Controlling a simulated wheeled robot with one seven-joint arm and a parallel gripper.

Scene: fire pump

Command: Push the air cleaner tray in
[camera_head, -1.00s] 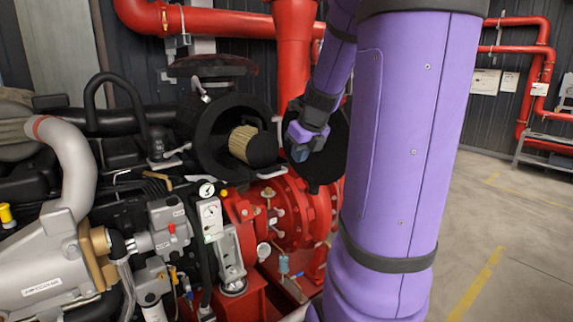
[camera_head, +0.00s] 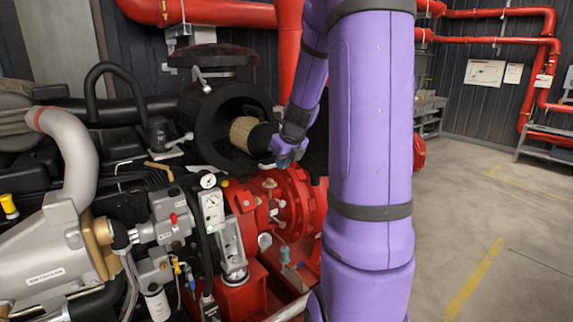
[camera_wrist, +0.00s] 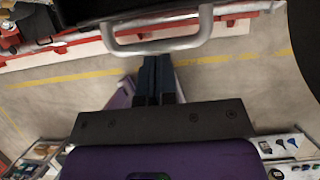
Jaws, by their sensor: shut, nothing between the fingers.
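The air cleaner tray, a tan pleated cylinder with a black end cap (camera_head: 262,140), sticks part way out of the round black housing (camera_head: 205,125) in the head view. My gripper (camera_head: 285,158) is beside the cap's right end, slightly below it; I cannot tell whether they touch. In the wrist view my shut, empty fingers (camera_wrist: 156,60) point at a grey bar handle (camera_wrist: 155,46) on a dark part at the top edge. The fingertips appear close under the handle; contact is unclear. My arm hides what lies right of the cap.
Red pump parts (camera_head: 285,205) stand below the tray, with gauges (camera_head: 211,200) and hoses at their left. A thick red pipe (camera_head: 289,45) rises behind. The floor (camera_head: 490,220) at the right is open.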

